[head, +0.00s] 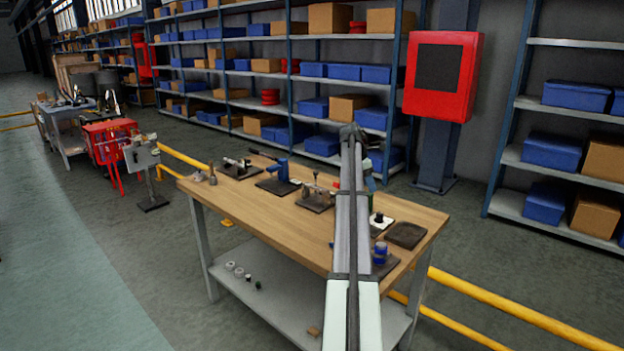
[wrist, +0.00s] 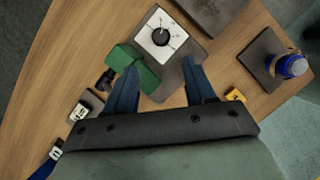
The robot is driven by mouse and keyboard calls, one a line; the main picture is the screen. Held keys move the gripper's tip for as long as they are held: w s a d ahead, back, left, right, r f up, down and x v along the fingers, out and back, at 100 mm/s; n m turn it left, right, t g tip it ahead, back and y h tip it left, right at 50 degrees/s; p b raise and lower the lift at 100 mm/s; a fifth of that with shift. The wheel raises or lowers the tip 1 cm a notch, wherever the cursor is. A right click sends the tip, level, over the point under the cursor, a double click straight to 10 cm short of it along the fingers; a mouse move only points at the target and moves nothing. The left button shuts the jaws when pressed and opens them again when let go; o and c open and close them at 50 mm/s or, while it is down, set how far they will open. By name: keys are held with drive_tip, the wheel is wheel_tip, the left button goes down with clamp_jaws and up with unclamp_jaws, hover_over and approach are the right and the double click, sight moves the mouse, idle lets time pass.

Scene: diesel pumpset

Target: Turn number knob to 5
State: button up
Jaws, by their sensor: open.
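The number knob (wrist: 160,37) is round and black, on a white square dial plate with small marks I cannot read. In the wrist view it is at the top centre, on a dark base plate. In the head view, a small black knob on a white block (head: 380,220) stands on the workbench to the right of my arm. My gripper (wrist: 161,65) is open, its two blue fingers apart and pointing towards the dial. The knob lies beyond the fingertips, and I see no contact. The left finger overlaps a green block (wrist: 133,67) beside the dial; I cannot tell whether they touch.
A dark plate with a blue round part (wrist: 291,66) is to the right in the wrist view. A small yellow piece (wrist: 235,95) is near the right finger. The wooden workbench (head: 255,222) holds several other fixtures at its back left. Its front left is mostly clear.

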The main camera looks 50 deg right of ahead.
sight(380, 213)
drive_tip(key=w+a+r+m+t+y, duration=0.1)
drive_tip(key=w+a+r+m+t, duration=0.1)
drive_tip(key=w+a, duration=0.3)
drive_tip(key=w+a+r+m+t+y, duration=0.1)
drive_tip(key=w+a+m, duration=0.3)
drive_tip(key=a, duration=0.9)
drive_tip(key=shift+w+a+r+t, duration=0.3)
drive_tip(key=shift+w+r+t, duration=0.2)
drive_tip(key=shift+w+r, duration=0.45)
drive_tip(key=shift+f, duration=0.1)
drive_tip(key=s+d+f+m+t+y, duration=0.1)
drive_tip(key=s+d+f+m, duration=0.15)
drive_tip(key=s+d, duration=1)
drive_tip(key=s+d+f+m, duration=0.2)
drive_tip(key=s+d+f, duration=0.1)
drive_tip(key=s+d, duration=0.9)
drive_tip(key=w+r+n+t+y, duration=0.1)
drive_tip(key=w+r+n+t, duration=0.1)
drive_tip(key=w, duration=0.2)
drive_tip(key=shift+m, duration=0.25)
drive_tip(key=x, duration=1.4)
drive_tip(key=shift+a, duration=0.35)
